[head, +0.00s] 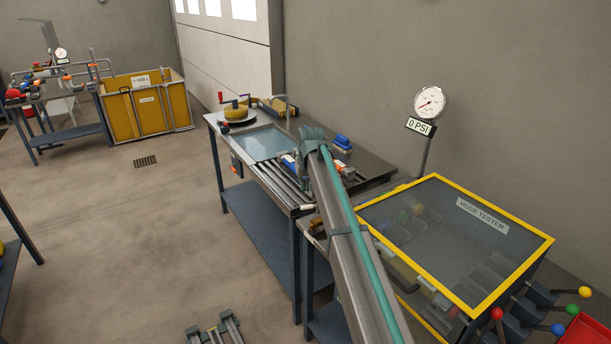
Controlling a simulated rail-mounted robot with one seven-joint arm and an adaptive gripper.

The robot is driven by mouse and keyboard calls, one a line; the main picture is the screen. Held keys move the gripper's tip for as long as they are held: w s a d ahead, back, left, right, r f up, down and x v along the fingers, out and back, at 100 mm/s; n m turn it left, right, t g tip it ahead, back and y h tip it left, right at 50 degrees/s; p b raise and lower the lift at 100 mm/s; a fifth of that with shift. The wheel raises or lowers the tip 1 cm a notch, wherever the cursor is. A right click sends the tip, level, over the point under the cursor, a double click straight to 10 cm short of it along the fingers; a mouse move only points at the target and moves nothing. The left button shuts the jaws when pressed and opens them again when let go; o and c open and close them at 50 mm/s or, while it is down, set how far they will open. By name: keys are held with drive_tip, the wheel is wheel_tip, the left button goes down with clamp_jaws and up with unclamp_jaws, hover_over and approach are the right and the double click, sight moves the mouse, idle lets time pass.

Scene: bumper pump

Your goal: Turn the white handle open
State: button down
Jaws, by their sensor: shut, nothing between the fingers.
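A small white piece (307,207) shows at the front right edge of the roller workbench, just left of my arm. It may be the white handle, but it is too small to tell its shape or how far it is turned. My arm rises from the bottom of the head view to a teal joint above the workbench. The arm covers part of the bench and what lies behind it.
At the right stands a yellow-framed hose tester (447,240) with a gauge (430,102) above a 0 PSI sign. A yellow bin (147,105) stands far left. Open floor lies left.

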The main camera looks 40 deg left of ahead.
drive_tip(key=f, duration=0.1)
drive_tip(key=s+d+f+p, duration=0.1)
drive_tip(key=f, duration=0.1)
drive_tip(key=d+f+p, duration=0.1)
drive_tip(key=shift+s+f, duration=0.15)
drive_tip(key=shift+s, duration=0.1)
